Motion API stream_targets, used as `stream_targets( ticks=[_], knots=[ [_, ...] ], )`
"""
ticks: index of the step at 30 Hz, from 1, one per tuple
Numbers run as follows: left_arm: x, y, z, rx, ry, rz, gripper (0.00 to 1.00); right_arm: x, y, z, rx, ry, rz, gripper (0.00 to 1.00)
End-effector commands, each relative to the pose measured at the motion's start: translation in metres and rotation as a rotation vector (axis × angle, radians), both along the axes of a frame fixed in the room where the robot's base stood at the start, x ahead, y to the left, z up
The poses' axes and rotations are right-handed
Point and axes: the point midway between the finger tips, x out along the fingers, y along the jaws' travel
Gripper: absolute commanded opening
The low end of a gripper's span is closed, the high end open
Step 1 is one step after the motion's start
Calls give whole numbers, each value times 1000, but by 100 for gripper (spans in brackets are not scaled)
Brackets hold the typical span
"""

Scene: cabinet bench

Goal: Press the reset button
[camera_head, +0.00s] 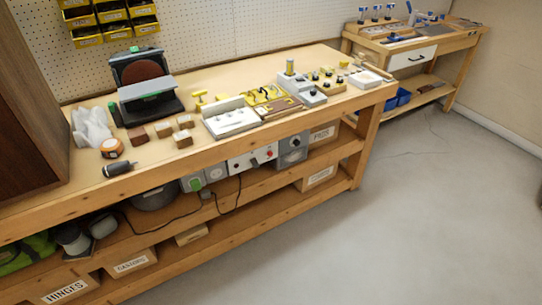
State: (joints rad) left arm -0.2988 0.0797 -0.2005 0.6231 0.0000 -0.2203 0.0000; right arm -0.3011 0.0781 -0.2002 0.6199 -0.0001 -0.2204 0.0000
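No button reads clearly as a reset button at this size. A row of control boxes is fixed under the front edge of the bench. A white panel (253,158) carries a small red part (269,154) and dark knobs. To its right is a grey box (292,149) with a round dial. To its left are a grey box with a green face (192,183) and a pale unit with a round front (215,173). Neither of my grippers shows in the head view.
The wooden bench (75,199) holds a disc sander (142,85), wood blocks, a tape roll (111,148) and yellow fixtures. Cables hang below the boxes. The lower shelf holds labelled cartons (130,263). A tall brown cabinet (28,110) stands left. The grey floor in front (400,235) is clear.

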Motion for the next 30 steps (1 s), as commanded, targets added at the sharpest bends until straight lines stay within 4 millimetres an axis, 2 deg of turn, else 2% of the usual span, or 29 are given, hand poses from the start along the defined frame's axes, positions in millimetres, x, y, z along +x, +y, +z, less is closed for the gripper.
stream_targets(
  ticks=[2, 13, 30],
  knots=[
    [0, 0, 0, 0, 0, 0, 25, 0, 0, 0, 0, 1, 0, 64],
    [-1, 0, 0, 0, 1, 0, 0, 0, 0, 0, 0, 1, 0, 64],
    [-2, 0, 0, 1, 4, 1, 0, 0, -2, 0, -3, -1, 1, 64]
  ],
)
